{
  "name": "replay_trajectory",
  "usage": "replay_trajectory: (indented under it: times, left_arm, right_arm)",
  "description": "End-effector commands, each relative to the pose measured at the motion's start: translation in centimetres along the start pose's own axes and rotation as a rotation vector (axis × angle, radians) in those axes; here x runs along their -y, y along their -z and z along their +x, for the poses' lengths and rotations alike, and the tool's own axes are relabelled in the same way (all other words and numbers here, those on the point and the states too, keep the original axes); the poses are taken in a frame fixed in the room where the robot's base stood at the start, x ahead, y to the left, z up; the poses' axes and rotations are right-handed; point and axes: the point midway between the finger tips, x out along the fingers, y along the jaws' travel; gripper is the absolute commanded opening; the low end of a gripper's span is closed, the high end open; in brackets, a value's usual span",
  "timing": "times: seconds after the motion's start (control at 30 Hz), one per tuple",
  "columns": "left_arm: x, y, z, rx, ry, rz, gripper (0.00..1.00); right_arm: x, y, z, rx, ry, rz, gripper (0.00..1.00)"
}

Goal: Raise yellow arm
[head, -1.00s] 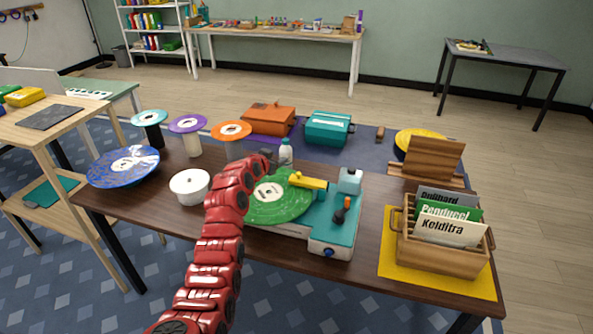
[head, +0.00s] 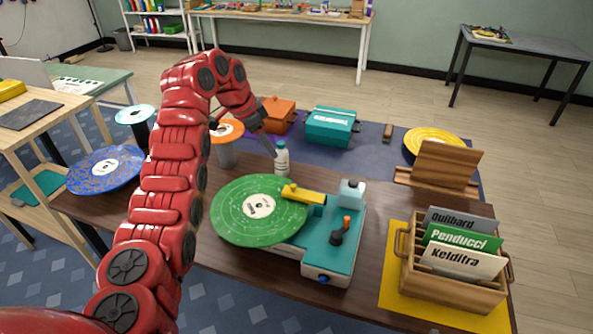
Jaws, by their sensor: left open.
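The yellow arm (head: 303,194) lies low at the top of the teal and white record player (head: 328,240), its left end over the edge of the green record (head: 258,208). The green record sits on the player. My left gripper (head: 246,140) is open and empty, behind the record and up-left of the yellow arm, apart from it. Its fingers point down, near the white bottle (head: 281,160) and in front of the orange disc stand. My right gripper is not in view.
An orange-handled lever (head: 344,228) and a pale block (head: 351,190) sit on the player's right side. A wooden record crate (head: 452,281) stands right on a yellow mat. Orange (head: 279,112) and teal (head: 330,125) cases stand behind. A blue record (head: 105,170) is left.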

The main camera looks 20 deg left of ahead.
Motion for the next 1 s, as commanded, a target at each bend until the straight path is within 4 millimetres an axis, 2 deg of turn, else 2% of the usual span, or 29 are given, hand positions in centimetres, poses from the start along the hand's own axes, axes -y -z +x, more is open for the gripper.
replay_trajectory:
  times: [0.13,0.27,0.37,0.7,0.87,1.0]
  left_arm:
    - [-0.2,-0.1,0.2,0.008,-0.010,0.005,0.53]
    - [-0.3,0.1,1.8,0.006,-0.011,0.005,0.53]
    - [-0.3,-0.1,3.5,0.010,-0.010,0.004,0.53]
    - [-0.5,-0.2,11.7,0.013,-0.013,0.003,0.53]
    - [-0.4,-0.3,14.5,0.013,-0.011,0.003,0.53]
    - [-0.3,-0.3,15.9,0.012,-0.010,0.003,0.53]
  right_arm:
    - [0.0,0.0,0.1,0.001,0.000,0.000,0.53]
    - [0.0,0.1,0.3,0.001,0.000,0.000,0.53]
    - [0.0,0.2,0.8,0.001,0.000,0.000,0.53]
    - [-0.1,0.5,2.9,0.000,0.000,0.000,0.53]
    - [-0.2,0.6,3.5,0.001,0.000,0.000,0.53]
    - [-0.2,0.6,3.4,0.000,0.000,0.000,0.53]
